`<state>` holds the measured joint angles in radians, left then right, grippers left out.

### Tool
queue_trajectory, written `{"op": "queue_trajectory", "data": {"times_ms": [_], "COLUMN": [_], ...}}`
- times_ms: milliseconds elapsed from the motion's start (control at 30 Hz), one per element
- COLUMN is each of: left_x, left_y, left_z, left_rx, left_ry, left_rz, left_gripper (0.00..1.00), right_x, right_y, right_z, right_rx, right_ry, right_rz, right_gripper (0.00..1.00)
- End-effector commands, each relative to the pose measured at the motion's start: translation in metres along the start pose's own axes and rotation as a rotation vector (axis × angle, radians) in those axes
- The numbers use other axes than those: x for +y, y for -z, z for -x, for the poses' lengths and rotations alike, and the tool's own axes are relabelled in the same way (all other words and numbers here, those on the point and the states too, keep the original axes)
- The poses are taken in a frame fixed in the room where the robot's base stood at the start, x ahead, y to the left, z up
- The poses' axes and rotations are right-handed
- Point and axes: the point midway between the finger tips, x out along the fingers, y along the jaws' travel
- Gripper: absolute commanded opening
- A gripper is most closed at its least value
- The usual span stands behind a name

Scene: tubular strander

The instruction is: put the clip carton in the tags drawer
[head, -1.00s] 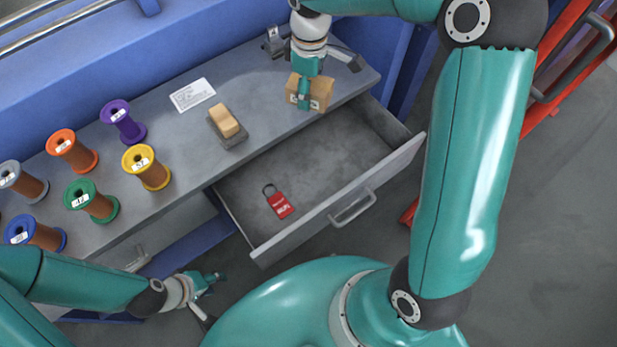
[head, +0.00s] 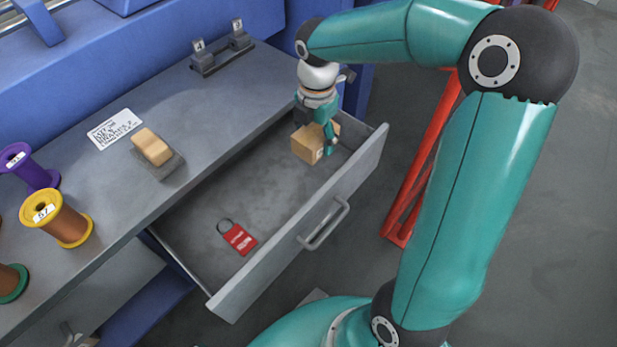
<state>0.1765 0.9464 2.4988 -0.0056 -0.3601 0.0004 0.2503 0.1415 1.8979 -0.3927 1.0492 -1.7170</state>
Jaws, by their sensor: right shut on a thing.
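The clip carton (head: 306,145) is a small tan cardboard box. My right gripper (head: 328,143) is shut on it and holds it at the back right of the open tags drawer (head: 268,266). The carton is within the drawer's walls; I cannot tell whether it touches the drawer floor. Part of the carton is hidden by the gripper's fingers. A red tag (head: 239,238) with a ring lies on the drawer floor toward the front left. My left gripper is not in view.
On the grey bench lie a white card (head: 115,129) and a wooden block on a dark base (head: 153,148). A yellow spool (head: 57,220) and a purple spool (head: 27,168) stand at the left. A numbered bracket (head: 222,57) sits at the back. Red rails (head: 425,150) stand right of the drawer.

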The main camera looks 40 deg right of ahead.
Motion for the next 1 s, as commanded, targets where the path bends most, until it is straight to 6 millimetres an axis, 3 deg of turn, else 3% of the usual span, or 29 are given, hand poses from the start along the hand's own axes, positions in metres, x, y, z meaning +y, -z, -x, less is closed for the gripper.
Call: {"op": "queue_trajectory", "data": {"times_ms": [33, 200, 467, 800, 1000], "left_x": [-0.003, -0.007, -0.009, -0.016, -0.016], "left_y": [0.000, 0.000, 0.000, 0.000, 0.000], "left_z": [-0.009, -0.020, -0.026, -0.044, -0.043], "left_rx": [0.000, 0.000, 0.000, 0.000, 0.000], "left_ry": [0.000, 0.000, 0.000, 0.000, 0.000], "left_rz": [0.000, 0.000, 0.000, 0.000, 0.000], "left_gripper": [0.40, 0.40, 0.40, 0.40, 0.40], "right_x": [-0.001, 0.000, 0.001, 0.001, 0.001], "right_y": [0.000, 0.000, 0.000, 0.000, 0.000], "right_z": [-0.020, -0.056, -0.076, -0.125, -0.128], "right_rx": [0.001, 0.000, -0.001, -0.001, -0.001], "right_ry": [0.004, 0.002, 0.000, 0.000, -0.001], "right_rz": [0.000, -0.001, 0.000, -0.001, 0.000], "right_gripper": [0.16, 0.16, 0.16, 0.16, 0.16]}}
